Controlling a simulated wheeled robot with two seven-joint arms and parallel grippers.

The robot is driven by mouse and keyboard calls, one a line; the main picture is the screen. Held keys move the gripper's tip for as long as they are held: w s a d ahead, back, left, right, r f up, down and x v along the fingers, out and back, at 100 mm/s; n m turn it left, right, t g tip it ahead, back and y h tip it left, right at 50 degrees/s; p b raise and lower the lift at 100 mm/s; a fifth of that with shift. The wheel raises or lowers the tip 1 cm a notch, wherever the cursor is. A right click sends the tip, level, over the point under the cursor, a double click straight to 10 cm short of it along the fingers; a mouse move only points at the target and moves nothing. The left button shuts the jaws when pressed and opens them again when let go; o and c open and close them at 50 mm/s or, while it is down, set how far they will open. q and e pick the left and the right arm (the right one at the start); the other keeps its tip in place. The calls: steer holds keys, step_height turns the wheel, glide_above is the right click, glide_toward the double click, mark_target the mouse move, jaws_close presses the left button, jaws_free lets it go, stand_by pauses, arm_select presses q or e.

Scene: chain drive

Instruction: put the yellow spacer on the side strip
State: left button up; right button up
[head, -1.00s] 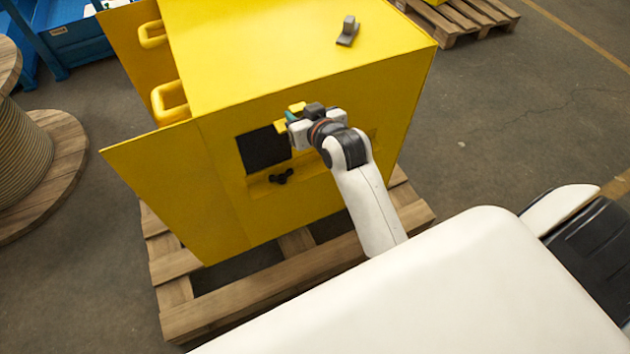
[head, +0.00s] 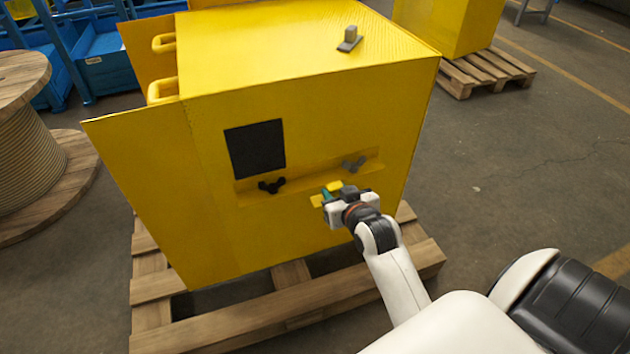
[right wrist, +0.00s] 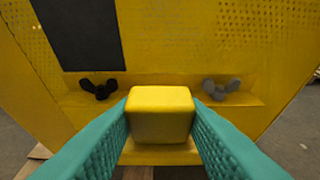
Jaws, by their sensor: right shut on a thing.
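My right gripper (head: 331,197) is shut on the yellow spacer (head: 333,186), whose parts show on both sides of a teal finger. In the right wrist view the spacer (right wrist: 160,112) is a rounded yellow block between the two teal fingers (right wrist: 160,125). The side strip (head: 310,180) is a long, shallow yellow ledge on the near face of the yellow box. A black wing-shaped knob (head: 271,187) is at its left and a grey one (head: 354,164) at its right. The spacer appears in front of the strip and lower; contact cannot be told. My left gripper is out of view.
The yellow box (head: 290,60) stands on a wooden pallet (head: 290,310). A dark square panel (head: 255,148) is above the strip. A grey bracket (head: 349,38) lies on top. A cable reel (head: 30,160) stands left; open floor is on the right.

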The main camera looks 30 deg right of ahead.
steer(key=w+d, duration=0.1)
steer(key=w, duration=0.3)
steer(key=w+d+b, duration=0.1)
steer(key=w, duration=0.3)
steer(key=w+d+b, duration=0.1)
steer(key=w, duration=0.3)
steer(key=shift+w, duration=0.3)
step_height(320, 180, down, 3)
steer(key=shift+f+b, duration=0.1)
steer(key=shift+b, duration=0.3)
step_height(320, 180, down, 4)
steer(key=shift+w+r+b, duration=0.1)
steer(key=shift+r+b, duration=0.05)
steer(key=shift+b, duration=0.55)
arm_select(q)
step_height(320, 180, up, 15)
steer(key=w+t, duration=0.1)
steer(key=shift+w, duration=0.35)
arm_select(e)
steer(key=shift+w, duration=0.1)
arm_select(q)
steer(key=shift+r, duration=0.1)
arm_select(e)
steer(key=o, duration=1.1)
steer(key=shift+f, duration=0.2)
steer(key=shift+c, duration=0.2)
steer(key=shift+r, duration=0.1)
